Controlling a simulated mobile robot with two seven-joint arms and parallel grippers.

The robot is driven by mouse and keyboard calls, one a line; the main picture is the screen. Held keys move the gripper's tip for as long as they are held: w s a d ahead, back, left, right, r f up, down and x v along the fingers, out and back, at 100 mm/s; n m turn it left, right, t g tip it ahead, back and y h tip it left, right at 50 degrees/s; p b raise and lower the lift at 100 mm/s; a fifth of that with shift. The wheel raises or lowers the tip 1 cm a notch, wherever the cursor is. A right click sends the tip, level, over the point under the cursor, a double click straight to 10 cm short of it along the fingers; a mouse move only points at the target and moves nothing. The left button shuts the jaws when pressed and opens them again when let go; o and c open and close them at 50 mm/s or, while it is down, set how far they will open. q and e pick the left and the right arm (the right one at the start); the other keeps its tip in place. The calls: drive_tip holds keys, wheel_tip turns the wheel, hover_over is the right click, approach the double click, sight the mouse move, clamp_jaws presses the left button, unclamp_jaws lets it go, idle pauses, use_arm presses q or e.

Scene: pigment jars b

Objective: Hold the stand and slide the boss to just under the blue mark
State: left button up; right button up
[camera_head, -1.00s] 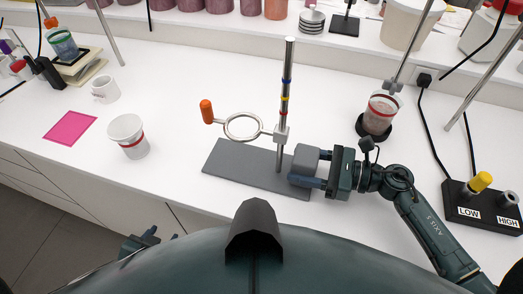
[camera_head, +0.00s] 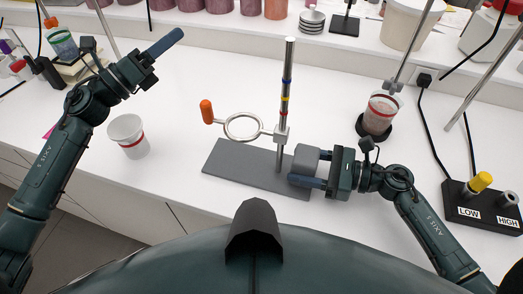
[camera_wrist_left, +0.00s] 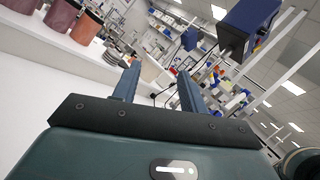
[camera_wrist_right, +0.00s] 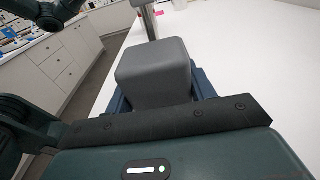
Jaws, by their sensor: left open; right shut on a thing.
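The stand has a flat grey base (camera_head: 235,165) on the table and an upright metal rod (camera_head: 289,55). The rod carries a blue mark (camera_head: 287,80) with yellow and red marks lower down. The boss (camera_head: 281,135) sits on the rod below these marks and holds a metal ring (camera_head: 243,127) with an orange-ended handle (camera_head: 207,111). My right gripper (camera_head: 304,168) is shut on the grey block at the base's right end; the block (camera_wrist_right: 155,72) fills the right wrist view. My left gripper (camera_head: 170,42) is open and empty, raised left of the rod; its parted fingers show in the left wrist view (camera_wrist_left: 158,85).
A white cup with a red band (camera_head: 128,136) stands near my left arm. A jar on a black disc (camera_head: 377,115) stands right of the stand. A LOW/HIGH box (camera_head: 480,208) is at far right. Several jars line the back shelf.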

use_arm(q)
drive_tip(key=s+d+r+m+g+y, duration=0.1)
drive_tip(key=s+d+m+g, duration=0.3)
drive_tip(key=d+m+g, duration=0.5)
drive_tip(key=s+d+m+g+y, duration=0.1)
drive_tip(key=s+d+m+g, duration=0.3)
drive_tip(key=d+m+g, duration=0.45)
drive_tip(key=m+t+y, duration=0.4)
drive_tip(key=m+y, duration=0.6)
drive_tip(key=y, duration=0.4)
hover_over(205, 102)
drive_tip(key=shift+d, duration=0.1)
drive_tip(key=shift+f, duration=0.15)
wheel_tip(205, 102, down, 12)
drive_tip(key=shift+r, duration=0.25)
drive_tip(key=shift+c, duration=0.5)
